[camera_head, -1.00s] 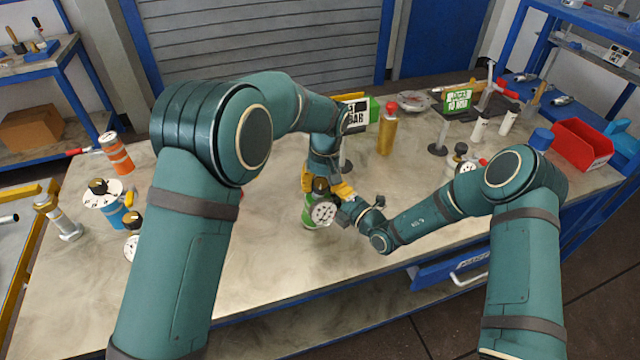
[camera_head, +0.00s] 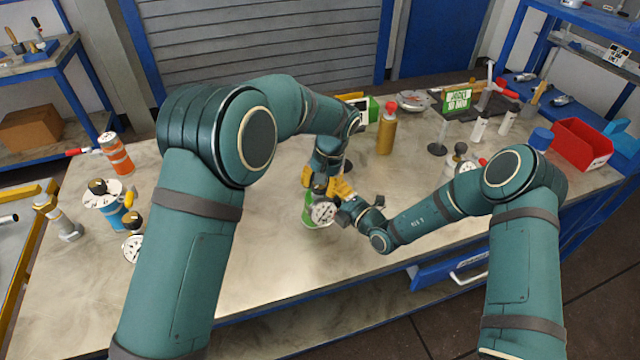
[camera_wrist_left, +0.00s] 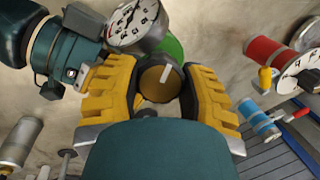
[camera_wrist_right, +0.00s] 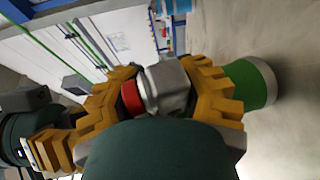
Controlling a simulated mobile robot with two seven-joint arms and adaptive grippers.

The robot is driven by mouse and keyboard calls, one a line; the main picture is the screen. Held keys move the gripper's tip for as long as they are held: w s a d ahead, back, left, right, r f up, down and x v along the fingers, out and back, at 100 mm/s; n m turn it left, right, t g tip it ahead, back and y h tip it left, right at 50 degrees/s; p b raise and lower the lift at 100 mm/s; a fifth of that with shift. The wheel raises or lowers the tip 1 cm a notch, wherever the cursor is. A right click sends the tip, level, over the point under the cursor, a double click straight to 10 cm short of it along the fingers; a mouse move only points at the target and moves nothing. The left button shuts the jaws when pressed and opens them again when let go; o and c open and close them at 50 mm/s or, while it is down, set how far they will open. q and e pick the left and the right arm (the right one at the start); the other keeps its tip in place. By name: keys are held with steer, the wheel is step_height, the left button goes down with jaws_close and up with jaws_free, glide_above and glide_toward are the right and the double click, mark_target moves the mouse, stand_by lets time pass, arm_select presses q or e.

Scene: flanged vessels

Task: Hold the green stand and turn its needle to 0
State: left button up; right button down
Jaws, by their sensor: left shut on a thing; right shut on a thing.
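The green stand (camera_head: 310,214) stands on the workbench with a white round gauge (camera_head: 323,214) on its side. The gauge's dark needle shows in the left wrist view (camera_wrist_left: 128,14), but its reading is too small to tell. My left gripper (camera_head: 323,187) reaches down from above, shut on the round knob (camera_wrist_left: 160,82), which has a white mark. My right gripper (camera_head: 347,207) comes in from the right. In the right wrist view its fingers (camera_wrist_right: 162,90) are shut on a grey fitting with a red ring (camera_wrist_right: 160,85), beside the stand's green body (camera_wrist_right: 252,85).
A gold bottle (camera_head: 386,133) stands behind. A red bin (camera_head: 580,146) is at the far right. The bench front is clear.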

arm_select(q)
steer(key=shift+a, duration=0.2)
stand_by(0.3)
steer(key=o, duration=1.2)
steer(key=shift+d, duration=0.1)
steer(key=r, duration=0.4)
steer(key=d+r, duration=0.1)
steer(key=r, duration=0.3)
steer(key=d+r, duration=0.1)
steer(key=r, duration=0.3)
steer(key=shift+d, duration=0.2)
steer(key=shift+f, duration=0.1)
